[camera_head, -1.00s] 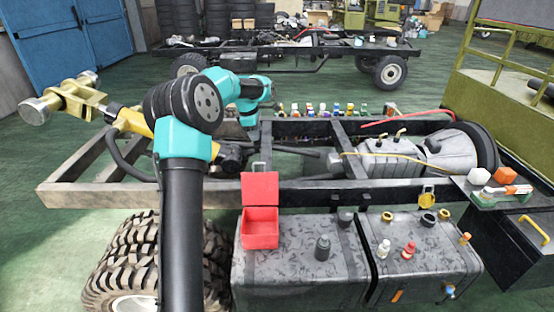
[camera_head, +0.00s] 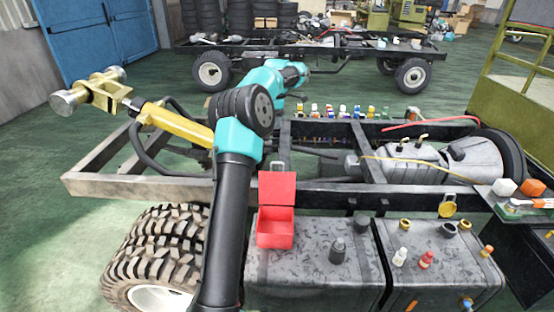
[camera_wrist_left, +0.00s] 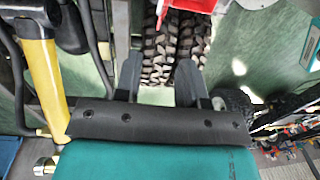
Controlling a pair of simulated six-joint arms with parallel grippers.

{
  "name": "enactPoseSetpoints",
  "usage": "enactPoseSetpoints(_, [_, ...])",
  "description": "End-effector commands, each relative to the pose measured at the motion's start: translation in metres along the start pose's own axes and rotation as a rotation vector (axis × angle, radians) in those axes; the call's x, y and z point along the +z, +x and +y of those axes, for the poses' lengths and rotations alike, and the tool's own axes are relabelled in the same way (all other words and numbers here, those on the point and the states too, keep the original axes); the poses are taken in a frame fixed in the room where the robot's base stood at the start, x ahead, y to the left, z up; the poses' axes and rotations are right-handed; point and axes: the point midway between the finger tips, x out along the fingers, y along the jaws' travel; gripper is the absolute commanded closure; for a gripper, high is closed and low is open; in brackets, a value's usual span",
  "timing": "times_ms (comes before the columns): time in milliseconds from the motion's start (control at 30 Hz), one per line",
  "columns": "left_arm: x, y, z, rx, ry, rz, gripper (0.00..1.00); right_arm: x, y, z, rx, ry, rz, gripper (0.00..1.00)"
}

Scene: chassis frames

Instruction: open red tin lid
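The red tin (camera_head: 275,234) sits on the left end of the grey mottled tank, in the lower middle of the head view. Its red lid (camera_head: 277,189) stands upright at the back edge, with a grey tab on top, so the tin's front and inside show. My left arm passes just left of the tin and reaches beyond it; its fingers cannot be made out in the head view. In the left wrist view my left gripper (camera_wrist_left: 159,72) has two dark fingers apart with nothing between them. A tyre shows beyond the fingers. My right gripper is not in view.
The grey tank (camera_head: 315,262) also bears a dark bottle (camera_head: 337,251). White and red small bottles (camera_head: 426,260) stand further right. The chassis frame (camera_head: 140,187) runs behind. A large tyre (camera_head: 165,250) is at lower left. A yellow cylinder (camera_head: 180,125) juts out at left.

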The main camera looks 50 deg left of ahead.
Motion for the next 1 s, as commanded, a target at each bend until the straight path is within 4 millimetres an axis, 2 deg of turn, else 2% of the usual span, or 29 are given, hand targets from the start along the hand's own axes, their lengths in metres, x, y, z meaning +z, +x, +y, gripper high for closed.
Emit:
enactPoseSetpoints(800, [0.0, 0.133, 0.0, -0.002, 0.0, 0.001, 0.63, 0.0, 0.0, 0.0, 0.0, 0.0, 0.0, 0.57])
enactPoseSetpoints(1000, [0.0, 0.157, 0.0, 0.0, 0.001, -0.001, 0.63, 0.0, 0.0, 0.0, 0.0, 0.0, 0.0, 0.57])
